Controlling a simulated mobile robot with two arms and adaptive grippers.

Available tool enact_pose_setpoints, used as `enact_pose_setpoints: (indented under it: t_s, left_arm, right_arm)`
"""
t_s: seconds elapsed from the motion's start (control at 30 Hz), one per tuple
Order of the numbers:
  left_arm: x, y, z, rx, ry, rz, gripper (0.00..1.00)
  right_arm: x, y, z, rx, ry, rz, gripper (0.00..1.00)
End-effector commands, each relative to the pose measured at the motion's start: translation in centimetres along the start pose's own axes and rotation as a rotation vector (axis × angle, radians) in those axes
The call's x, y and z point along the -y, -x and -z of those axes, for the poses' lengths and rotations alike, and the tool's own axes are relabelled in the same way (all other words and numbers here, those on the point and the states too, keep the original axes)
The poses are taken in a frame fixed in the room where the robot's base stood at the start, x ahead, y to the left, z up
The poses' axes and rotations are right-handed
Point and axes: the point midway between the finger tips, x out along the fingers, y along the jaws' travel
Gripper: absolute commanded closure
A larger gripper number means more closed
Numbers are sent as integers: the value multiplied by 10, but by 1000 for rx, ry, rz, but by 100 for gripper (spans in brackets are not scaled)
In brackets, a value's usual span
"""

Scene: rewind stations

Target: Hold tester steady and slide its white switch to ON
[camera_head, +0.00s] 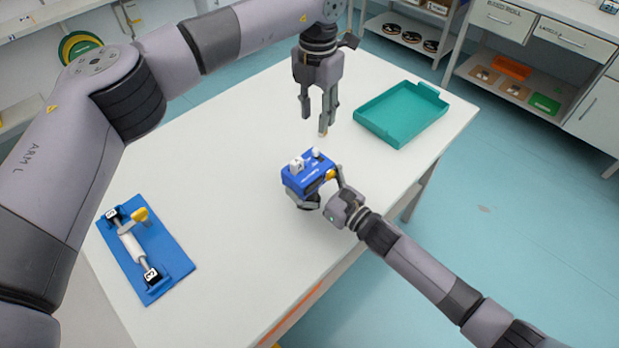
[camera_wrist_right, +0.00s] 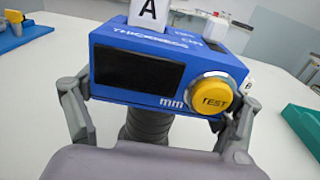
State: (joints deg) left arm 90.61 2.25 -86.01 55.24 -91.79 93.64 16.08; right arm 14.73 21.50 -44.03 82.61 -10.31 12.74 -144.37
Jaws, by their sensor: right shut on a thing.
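The tester (camera_head: 308,174) is a blue box above the white table near its right front edge. In the right wrist view the tester (camera_wrist_right: 140,88) shows a dark display, a yellow TEST button (camera_wrist_right: 212,93) and a white block marked A (camera_wrist_right: 148,14) on top. A second small white part (camera_head: 316,153) stands on its top in the head view; I cannot tell which white part is the switch. My right gripper (camera_wrist_right: 160,112) is shut on the tester, one finger at each side. My left gripper (camera_head: 318,122) hangs fingers down behind and above the tester, open and empty.
A teal tray (camera_head: 403,114) lies at the table's back right. A blue fixture (camera_head: 147,250) with a white roller and yellow handle lies at the left front. The white table (camera_head: 225,170) between is clear. Shelves and drawers stand beyond, across the floor.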

Motion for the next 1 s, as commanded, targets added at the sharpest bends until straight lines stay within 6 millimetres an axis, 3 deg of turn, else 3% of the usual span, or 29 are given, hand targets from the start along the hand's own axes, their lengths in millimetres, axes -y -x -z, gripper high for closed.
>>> enact_pose_setpoints:
  t_s: [0.07, 0.2, 0.37, 0.57, 0.8, 1.0]
  left_arm:
    - [0, 0, 0, 0, 0, 0, 67]
    - [0, 0, 0, 0, -25, -5, 76]
    - [-4, -1, -1, -1, -202, -41, 87]
    - [-13, -1, -2, -28, -625, -124, 100]
    - [-23, 0, -6, -108, -1161, -220, 100]
    - [-30, 2, -8, -192, -1508, -270, 100]
  right_arm:
    - [0, 0, 0, -1, -1, 0, 53]
    - [0, 0, 0, -1, -1, 0, 53]
    - [0, 0, 0, -1, -1, 0, 53]
    - [0, 0, 0, -1, -1, 0, 53]
    - [0, 0, 1, -1, -1, 0, 53]
    - [0, 0, 1, -1, -1, 0, 53]
